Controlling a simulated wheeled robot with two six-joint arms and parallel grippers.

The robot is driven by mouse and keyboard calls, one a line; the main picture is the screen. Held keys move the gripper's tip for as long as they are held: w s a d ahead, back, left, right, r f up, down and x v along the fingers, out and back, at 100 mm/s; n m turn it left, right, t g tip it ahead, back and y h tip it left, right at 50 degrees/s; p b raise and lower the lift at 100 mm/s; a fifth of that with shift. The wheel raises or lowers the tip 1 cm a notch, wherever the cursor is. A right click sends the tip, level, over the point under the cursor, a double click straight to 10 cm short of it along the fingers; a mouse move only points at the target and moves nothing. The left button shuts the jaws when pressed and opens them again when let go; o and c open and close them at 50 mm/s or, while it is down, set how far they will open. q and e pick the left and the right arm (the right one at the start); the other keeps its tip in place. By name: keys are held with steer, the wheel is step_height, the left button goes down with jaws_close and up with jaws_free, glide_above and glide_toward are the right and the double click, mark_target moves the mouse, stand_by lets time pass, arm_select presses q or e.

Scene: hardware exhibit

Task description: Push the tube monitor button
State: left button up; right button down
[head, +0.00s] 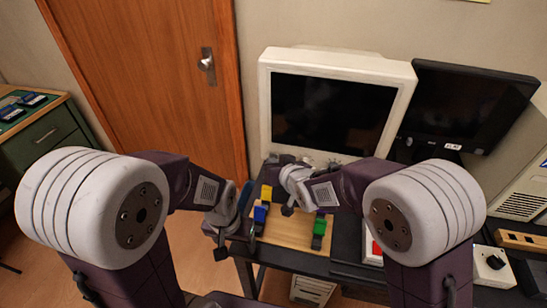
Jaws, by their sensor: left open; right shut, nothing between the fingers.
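The tube monitor (267,120) is a bulky off-white set with a dark screen, standing at the back of the desk. Its lower bezel is partly covered by my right gripper and forearm, and I cannot make out the button clearly. My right gripper (288,210) is shut and empty, low in front of the monitor's lower left part; whether it touches the monitor I cannot tell. My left gripper (236,246) is open and empty, lower and further left, by the desk's left front edge.
A black flat monitor (455,105) stands right of the tube monitor. A wooden board (283,236) with blue, yellow and green blocks lies on the desk (345,250). A white boxy device (493,265) sits at right. A door (150,70) and green cabinet (45,135) are left.

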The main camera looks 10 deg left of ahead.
steer(key=shift+w, duration=0.3)
stand_by(0.4)
arm_select(q)
steer(key=shift+f, duration=0.25)
arm_select(e)
steer(key=shift+s, duration=0.65)
arm_select(q)
steer(key=shift+f+b, duration=0.1)
steer(key=shift+b, duration=0.25)
steer(key=shift+f, duration=0.1)
arm_select(e)
steer(key=s, duration=0.6)
steer(key=shift+a, duration=0.15)
